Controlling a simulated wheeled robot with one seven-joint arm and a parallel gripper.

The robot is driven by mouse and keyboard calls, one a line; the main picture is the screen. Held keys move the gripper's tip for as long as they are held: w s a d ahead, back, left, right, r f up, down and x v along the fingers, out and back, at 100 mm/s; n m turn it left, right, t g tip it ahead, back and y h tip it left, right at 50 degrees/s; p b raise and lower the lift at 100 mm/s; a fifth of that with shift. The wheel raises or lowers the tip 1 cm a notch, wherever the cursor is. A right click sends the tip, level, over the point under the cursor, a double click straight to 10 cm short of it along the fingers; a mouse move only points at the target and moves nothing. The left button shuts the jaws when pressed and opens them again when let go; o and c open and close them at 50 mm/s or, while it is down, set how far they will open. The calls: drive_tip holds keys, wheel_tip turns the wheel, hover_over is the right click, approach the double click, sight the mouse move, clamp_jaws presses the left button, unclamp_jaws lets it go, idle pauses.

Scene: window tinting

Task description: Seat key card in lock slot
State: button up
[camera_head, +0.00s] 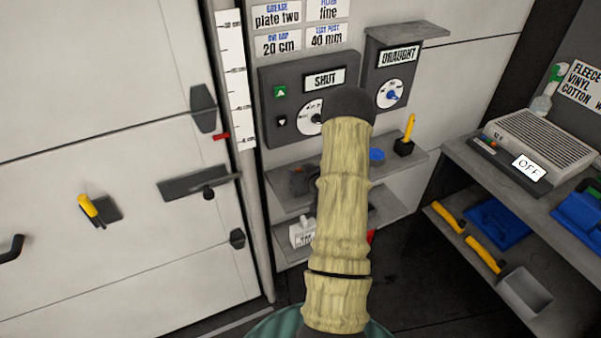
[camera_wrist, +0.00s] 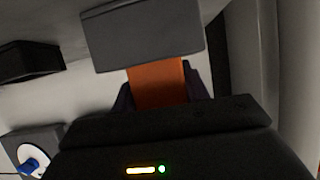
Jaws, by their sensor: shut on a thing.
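In the wrist view an orange card (camera_wrist: 157,84) sits between the dark fingers of my gripper (camera_wrist: 160,90), which is shut on it. The card's far end meets the edge of a grey block (camera_wrist: 143,35) in line with it. I cannot tell whether this block is the lock slot, or whether the card is in it, touching it or just behind it. In the head view my gripper and the card are hidden behind my arm, and no lock slot can be made out for certain.
A grey panel marked SHUT (camera_head: 323,79) and a DRAUGHT box (camera_head: 397,57) with a hood are on the wall. Cluttered shelves (camera_head: 400,165) sit below. A bench with a grey unit marked OFF (camera_head: 540,140) stands at right. A white door with handles (camera_head: 120,150) fills the left.

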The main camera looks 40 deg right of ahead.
drive_tip(key=o, duration=1)
drive_tip(key=shift+w, duration=0.15)
drive_tip(key=b+v, duration=0.2)
drive_tip(key=v, duration=1)
drive_tip(key=shift+s, duration=0.2)
drive_tip(key=shift+a, duration=0.1)
